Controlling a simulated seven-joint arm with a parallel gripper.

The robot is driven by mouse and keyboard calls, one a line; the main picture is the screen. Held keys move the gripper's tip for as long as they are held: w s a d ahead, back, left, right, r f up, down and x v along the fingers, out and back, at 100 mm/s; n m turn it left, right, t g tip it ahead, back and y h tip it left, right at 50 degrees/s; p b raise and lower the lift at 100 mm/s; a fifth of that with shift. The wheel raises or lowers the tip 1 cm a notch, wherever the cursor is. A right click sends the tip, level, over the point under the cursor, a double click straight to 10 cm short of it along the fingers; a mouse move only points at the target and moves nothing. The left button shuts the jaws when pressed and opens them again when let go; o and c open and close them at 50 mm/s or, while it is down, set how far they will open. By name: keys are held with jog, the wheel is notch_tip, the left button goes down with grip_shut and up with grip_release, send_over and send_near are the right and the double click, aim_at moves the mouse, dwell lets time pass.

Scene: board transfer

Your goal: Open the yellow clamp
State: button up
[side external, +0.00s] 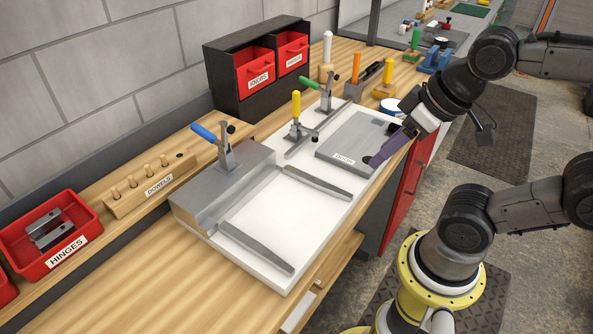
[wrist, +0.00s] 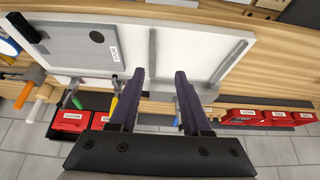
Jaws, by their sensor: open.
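The yellow clamp (side external: 297,108) stands on the far long edge of the white board fixture (side external: 325,212), between the blue and green clamps. Its yellow handle points almost straight up. In the wrist view, the yellow handle (wrist: 114,105) shows just left of the left finger, partly hidden by it. My gripper (side external: 376,160) has purple fingers and hangs over the right edge of the grey plate labelled DOOR (side external: 352,137), across the board from the yellow clamp. In the wrist view my gripper (wrist: 158,76) is open, with nothing between its fingers.
The blue-handled clamp (side external: 207,132) and green-handled clamp (side external: 310,84) flank the yellow one. Grey bars (side external: 257,247) lie on the board. A black rack with red drawers (side external: 254,73), a dowel block (side external: 152,187) and a red hinges bin (side external: 62,252) stand behind. Handled tools (side external: 356,68) stand farther back.

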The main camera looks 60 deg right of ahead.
jog(key=shift+m, duration=0.4)
jog(key=c, duration=0.5)
jog(key=w+r+m, duration=0.1)
jog(key=r+m, duration=0.1)
jog(key=w+r+m, duration=0.2)
jog(key=m, duration=0.1)
jog(key=shift+w+a, duration=0.1)
jog(key=shift+a, duration=0.1)
grip_shut()
jog(key=w+d+r+m, duration=0.4)
jog(key=w+d+m, duration=0.5)
jog(key=w+m, duration=0.3)
jog(key=shift+g, duration=0.6)
jog(key=shift+w+d+f, duration=0.8)
jog(key=shift+w+f, duration=0.9)
jog(key=shift+f, duration=0.2)
jog(key=shift+w+d+f, duration=0.85)
jog(key=shift+w+f, duration=0.8)
jog(key=shift+f, duration=0.3)
jog(key=shift+w+d+f, duration=0.8)
jog(key=shift+w+f, duration=0.9)
jog(key=shift+f, duration=0.2)
